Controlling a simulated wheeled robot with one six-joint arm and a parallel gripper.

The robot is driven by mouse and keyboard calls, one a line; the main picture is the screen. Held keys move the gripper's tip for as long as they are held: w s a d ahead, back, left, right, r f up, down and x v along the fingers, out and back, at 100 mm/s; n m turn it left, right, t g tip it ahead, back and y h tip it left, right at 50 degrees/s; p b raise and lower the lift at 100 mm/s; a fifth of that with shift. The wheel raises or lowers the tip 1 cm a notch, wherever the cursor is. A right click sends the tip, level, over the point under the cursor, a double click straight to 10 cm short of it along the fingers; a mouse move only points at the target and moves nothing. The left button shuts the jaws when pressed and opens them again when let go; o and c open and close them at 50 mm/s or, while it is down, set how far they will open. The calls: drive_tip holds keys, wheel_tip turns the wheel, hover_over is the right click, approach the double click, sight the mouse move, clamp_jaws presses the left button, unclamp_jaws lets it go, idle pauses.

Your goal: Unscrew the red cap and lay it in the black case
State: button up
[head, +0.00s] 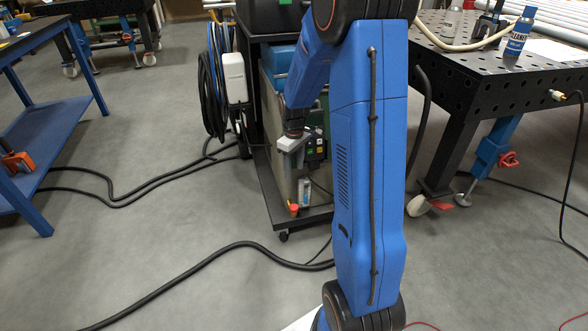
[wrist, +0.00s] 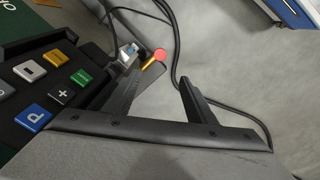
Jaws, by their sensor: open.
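The red cap (wrist: 160,54) shows in the wrist view as a round top on a small yellow-orange body (wrist: 149,63). In the head view the red cap (head: 294,207) is small, low on the cart's base ledge. My gripper (wrist: 158,78) is open, with nothing between its fingers. The cap appears just beyond the fingertips, and the exact distance is unclear. In the head view my gripper (head: 293,143) is beside the cart, above the cap, and its fingers are hard to make out. I cannot identify the black case with certainty in either view.
A keypad with coloured buttons (wrist: 58,78) is close on the left of my gripper. A small blue-and-white item (head: 304,190) stands beside the cap. Dark cables (head: 210,262) cross the floor. A perforated black table (head: 500,72) is at right, a blue bench (head: 60,125) at left.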

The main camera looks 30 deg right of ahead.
drive_tip(key=m, duration=2.7)
hover_over(294, 207)
wheel_tip(294, 207, down, 10)
drive_tip(key=f, duration=0.1)
drive_tip(key=m, duration=0.2)
drive_tip(key=f+m, duration=0.1)
drive_tip(key=shift+w+m, duration=0.15)
drive_tip(key=shift+m, duration=0.25)
drive_tip(key=m, duration=0.2)
drive_tip(key=f+m, duration=0.1)
drive_tip(key=shift+f+m, duration=0.3)
drive_tip(key=shift+m, duration=0.1)
drive_tip(key=shift+f, duration=4.4)
